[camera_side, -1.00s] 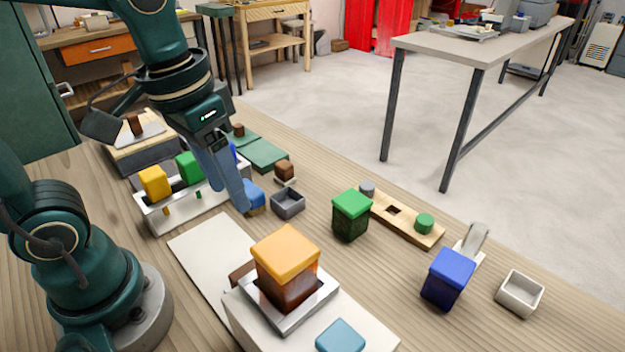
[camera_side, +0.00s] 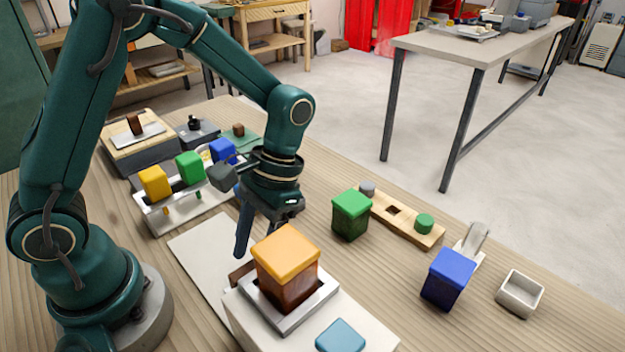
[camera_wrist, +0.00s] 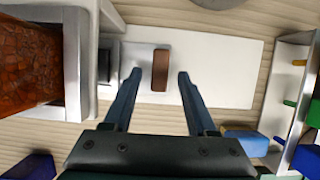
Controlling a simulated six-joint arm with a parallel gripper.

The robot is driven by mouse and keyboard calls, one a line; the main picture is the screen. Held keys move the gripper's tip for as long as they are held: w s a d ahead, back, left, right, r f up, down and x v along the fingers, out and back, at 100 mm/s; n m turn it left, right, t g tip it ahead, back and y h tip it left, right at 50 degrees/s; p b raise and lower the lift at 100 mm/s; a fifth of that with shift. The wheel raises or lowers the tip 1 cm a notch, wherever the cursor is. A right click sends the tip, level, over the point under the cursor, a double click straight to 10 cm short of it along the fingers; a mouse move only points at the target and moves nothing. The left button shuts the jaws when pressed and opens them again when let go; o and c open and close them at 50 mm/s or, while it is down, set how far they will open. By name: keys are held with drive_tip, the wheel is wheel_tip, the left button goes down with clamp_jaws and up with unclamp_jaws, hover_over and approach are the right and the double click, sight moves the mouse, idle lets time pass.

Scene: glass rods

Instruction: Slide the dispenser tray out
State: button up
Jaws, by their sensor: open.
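The dispenser is a white box (camera_side: 360,322) with a metal frame holding an amber hopper with an orange lid (camera_side: 286,252) at the front middle of the side view. The amber hopper (camera_wrist: 28,65) fills the left of the wrist view. A brown handle-like block (camera_side: 238,273) shows at the dispenser's left side, partly hidden; I take it for the tray's handle. In the wrist view this brown block (camera_wrist: 160,68) lies between my fingertips, with gaps on both sides. My gripper (camera_wrist: 159,75) is open and empty, pointing down beside the hopper.
A white plate (camera_side: 200,250) lies left of the dispenser. A white rack (camera_side: 190,212) with yellow, green and blue blocks stands behind it. Green-lidded (camera_side: 351,215) and blue-lidded (camera_side: 447,279) containers, a wooden strip (camera_side: 405,217) and a small tray (camera_side: 520,294) stand to the right.

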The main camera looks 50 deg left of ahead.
drive_tip(key=shift+x, duration=1.2)
clamp_jaws()
idle(0.6)
